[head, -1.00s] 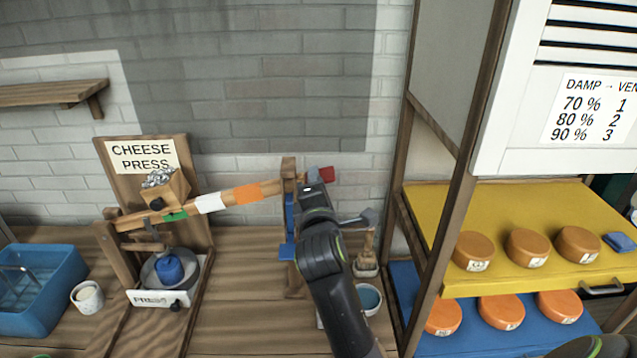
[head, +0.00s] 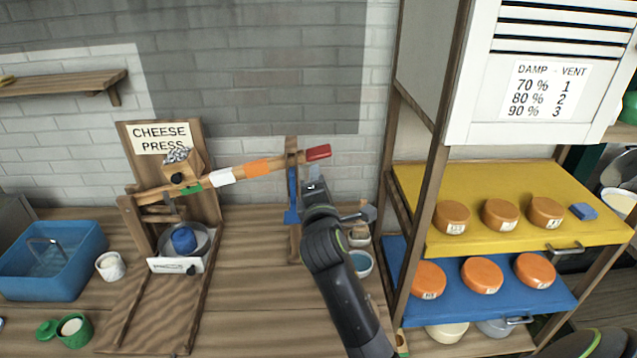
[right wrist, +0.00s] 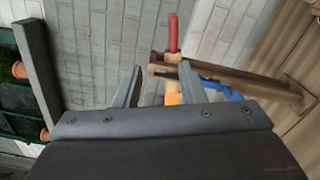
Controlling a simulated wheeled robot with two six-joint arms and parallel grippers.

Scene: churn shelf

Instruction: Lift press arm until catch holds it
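The press arm (head: 259,168) is a wooden lever with green, white and orange bands and a red end (head: 318,152). It slopes up to the right from the cheese press and crosses the wooden post (head: 293,235). A blue catch (head: 292,200) is on that post, below the arm; whether it bears the arm I cannot tell. My right gripper (head: 314,183) is just below the red end, right of the post. In the right wrist view its fingers (right wrist: 158,88) are apart, with the red end (right wrist: 173,33) beyond them. My left gripper is out of view.
A weight box (head: 183,172) sits on the arm. A blue basin (head: 52,285) and white cup (head: 110,266) stand left. A shelf rack with a yellow tray (head: 420,200) and blue tray (head: 545,306) of cheeses stands right. Small bowls (head: 360,263) are close beside my right arm.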

